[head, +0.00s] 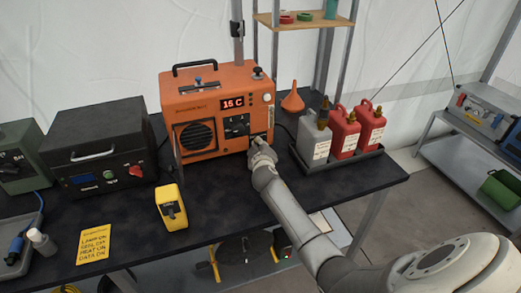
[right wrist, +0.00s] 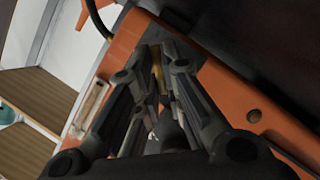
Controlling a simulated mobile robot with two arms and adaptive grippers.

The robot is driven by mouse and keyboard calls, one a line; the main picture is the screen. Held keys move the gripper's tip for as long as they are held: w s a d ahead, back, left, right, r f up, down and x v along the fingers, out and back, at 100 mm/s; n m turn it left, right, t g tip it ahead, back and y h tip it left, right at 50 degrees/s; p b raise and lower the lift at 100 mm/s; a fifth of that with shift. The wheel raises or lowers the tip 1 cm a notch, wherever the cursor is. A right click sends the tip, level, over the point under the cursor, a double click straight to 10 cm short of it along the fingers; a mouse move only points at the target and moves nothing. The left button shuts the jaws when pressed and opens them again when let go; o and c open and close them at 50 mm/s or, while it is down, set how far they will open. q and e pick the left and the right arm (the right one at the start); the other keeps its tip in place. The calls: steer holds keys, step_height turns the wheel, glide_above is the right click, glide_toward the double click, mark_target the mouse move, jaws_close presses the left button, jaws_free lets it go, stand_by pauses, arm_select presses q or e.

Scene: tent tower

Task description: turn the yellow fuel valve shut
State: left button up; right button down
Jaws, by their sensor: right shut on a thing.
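The orange heater (head: 212,78) stands on the black table, its red display reading about 16 C. My right gripper (head: 257,146) is at the lower right corner of the heater's front and hides the valve in the head view. In the right wrist view, a narrow yellow piece (right wrist: 157,72), seemingly the yellow fuel valve, shows between the two dark fingers of my right gripper (right wrist: 158,62), against the orange panel (right wrist: 225,90). The fingers are closed on it. How far the valve is turned cannot be told. My left gripper is not in view.
A black tray (head: 352,165) with a grey can (head: 312,140) and two red cans (head: 345,132) stands right of my right arm. An orange funnel (head: 292,101) is behind. A black box (head: 97,152) and a yellow handheld device (head: 171,206) are left.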

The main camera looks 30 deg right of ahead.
steer(key=shift+f, duration=0.1)
stand_by(0.5)
steer(key=c, duration=1.6)
jaws_free()
steer(key=shift+o, duration=0.2)
steer(key=v, duration=1.2)
